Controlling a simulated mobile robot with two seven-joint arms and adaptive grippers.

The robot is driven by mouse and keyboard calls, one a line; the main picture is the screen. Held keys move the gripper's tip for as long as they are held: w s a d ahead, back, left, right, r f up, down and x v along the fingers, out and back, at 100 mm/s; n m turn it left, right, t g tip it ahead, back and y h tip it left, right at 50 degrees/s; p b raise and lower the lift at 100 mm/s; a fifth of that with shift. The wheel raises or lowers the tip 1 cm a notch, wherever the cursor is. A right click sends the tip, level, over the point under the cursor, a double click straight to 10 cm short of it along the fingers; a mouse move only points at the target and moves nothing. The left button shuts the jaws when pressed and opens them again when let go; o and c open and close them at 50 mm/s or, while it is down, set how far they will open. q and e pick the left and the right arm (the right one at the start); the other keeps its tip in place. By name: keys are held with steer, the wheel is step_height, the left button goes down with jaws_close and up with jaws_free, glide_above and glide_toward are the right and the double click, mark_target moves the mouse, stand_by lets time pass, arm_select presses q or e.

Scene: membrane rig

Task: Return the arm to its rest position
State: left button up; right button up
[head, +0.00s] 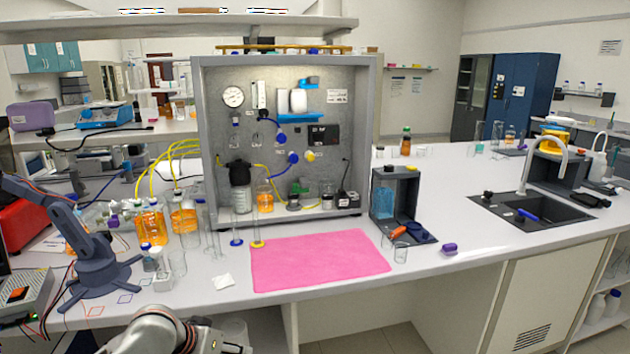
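Part of one of my arms, a pale grey rounded link, shows at the bottom edge left of centre, in front of the bench. Its gripper is out of the picture. My other arm and gripper are not in view. The membrane rig (369,90) is a grey open-fronted cabinet on the bench.
A dark jointed bench arm (93,245) on splayed feet stands at left, near orange-filled bottles (150,222) and glassware. A dark box stand (409,195), a small glass (401,253) and a purple item (449,248) are right of the mat. A sink (525,210) is farther right.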

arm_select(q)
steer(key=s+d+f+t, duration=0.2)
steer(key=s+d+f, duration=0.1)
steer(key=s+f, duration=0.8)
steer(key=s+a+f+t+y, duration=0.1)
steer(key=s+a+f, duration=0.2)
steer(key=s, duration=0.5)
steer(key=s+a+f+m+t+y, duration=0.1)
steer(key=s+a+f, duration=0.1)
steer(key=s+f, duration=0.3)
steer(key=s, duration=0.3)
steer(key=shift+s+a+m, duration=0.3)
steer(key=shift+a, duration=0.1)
